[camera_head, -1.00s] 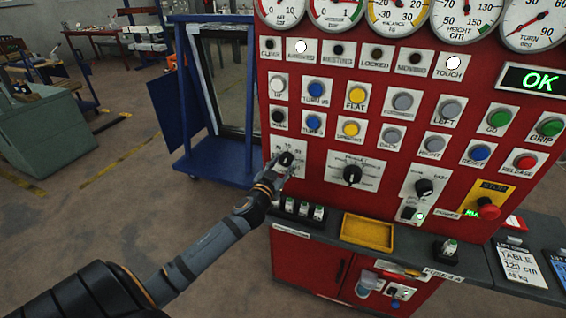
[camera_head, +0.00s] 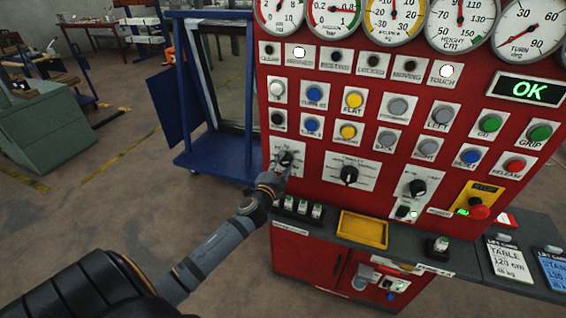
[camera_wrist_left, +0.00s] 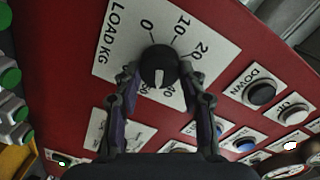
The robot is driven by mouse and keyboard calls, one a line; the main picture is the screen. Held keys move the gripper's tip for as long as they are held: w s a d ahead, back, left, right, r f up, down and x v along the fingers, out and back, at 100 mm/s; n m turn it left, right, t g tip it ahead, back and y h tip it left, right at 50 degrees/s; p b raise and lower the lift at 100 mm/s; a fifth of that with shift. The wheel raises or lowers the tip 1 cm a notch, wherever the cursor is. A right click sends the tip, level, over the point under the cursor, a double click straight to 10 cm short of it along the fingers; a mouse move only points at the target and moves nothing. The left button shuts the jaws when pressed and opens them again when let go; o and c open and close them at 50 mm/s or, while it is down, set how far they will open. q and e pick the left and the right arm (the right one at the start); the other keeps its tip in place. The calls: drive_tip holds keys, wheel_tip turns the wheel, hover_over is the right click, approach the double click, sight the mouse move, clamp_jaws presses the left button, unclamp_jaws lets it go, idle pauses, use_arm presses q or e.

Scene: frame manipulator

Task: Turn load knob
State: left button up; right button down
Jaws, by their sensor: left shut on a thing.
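The load knob (camera_wrist_left: 158,66) is a round black knob with a white pointer mark, on a white plate (camera_wrist_left: 120,30) lettered LOAD KG with a scale of 0, 10, 20 and more. In the left wrist view its pointer mark is toward the bottom of the picture, where the higher numbers are partly hidden. My left gripper (camera_wrist_left: 160,80) has one finger on each side of the knob and is shut on it. In the head view the knob (camera_head: 287,158) is at the left of the red panel, with my left gripper (camera_head: 284,167) at it. My right gripper is out of view.
The red panel (camera_head: 450,110) carries gauges, lamps and several buttons. A second black knob (camera_head: 349,173) is to the right. A yellow tray (camera_head: 362,230) lies on the grey ledge below. A blue wheeled frame (camera_head: 222,158) stands left of the panel.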

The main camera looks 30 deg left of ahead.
use_arm(q)
drive_tip(key=shift+m, duration=0.9)
drive_tip(key=o, duration=1.1)
drive_tip(key=shift+o, duration=0.2)
drive_tip(key=v, duration=1.2)
